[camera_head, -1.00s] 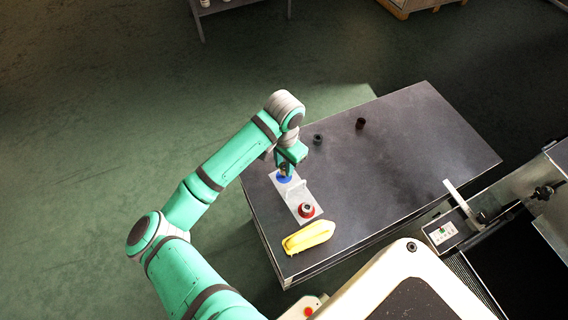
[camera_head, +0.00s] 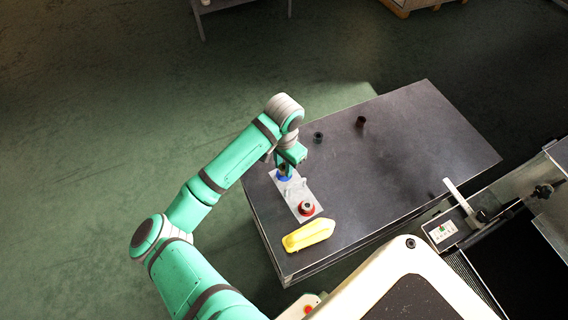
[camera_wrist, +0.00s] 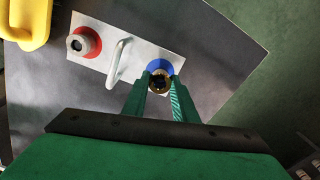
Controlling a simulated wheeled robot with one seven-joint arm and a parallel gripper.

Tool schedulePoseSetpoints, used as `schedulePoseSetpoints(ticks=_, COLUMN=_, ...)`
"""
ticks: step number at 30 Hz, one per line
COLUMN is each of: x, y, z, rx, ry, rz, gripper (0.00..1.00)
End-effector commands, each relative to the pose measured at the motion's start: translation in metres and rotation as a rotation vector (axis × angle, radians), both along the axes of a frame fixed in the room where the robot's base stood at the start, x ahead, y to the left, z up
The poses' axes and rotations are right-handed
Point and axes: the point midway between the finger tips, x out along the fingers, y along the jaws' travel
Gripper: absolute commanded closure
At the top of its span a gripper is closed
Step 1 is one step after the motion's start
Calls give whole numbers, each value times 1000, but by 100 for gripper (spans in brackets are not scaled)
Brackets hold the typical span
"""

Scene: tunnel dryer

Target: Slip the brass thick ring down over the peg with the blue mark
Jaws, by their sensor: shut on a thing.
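The brass thick ring (camera_wrist: 159,82) is between the fingertips of my gripper (camera_wrist: 160,88), which is shut on it. In the wrist view the ring overlaps the blue mark (camera_wrist: 160,66) on the light plate (camera_wrist: 186,92). A dark round centre shows inside the ring; whether it is the peg top, and how far down the ring sits, I cannot tell. In the head view my gripper (camera_head: 286,168) is right over the blue mark (camera_head: 284,178) and hides most of the ring and peg.
The plate also carries a grey handle (camera_wrist: 117,62) and a red-marked peg (camera_wrist: 84,42) with a ring-like grey top. A yellow object (camera_head: 308,235) lies at the plate's near end. Two dark small cylinders (camera_head: 318,137) (camera_head: 361,122) stand farther back. The table's right side is clear.

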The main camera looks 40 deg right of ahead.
Motion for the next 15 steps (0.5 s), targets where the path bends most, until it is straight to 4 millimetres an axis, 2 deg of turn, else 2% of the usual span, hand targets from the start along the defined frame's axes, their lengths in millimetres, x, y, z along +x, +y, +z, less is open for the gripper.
schedulePoseSetpoints(ticks=15, x=0, y=0, z=-11, rx=0, ry=1, rz=-1, gripper=100)
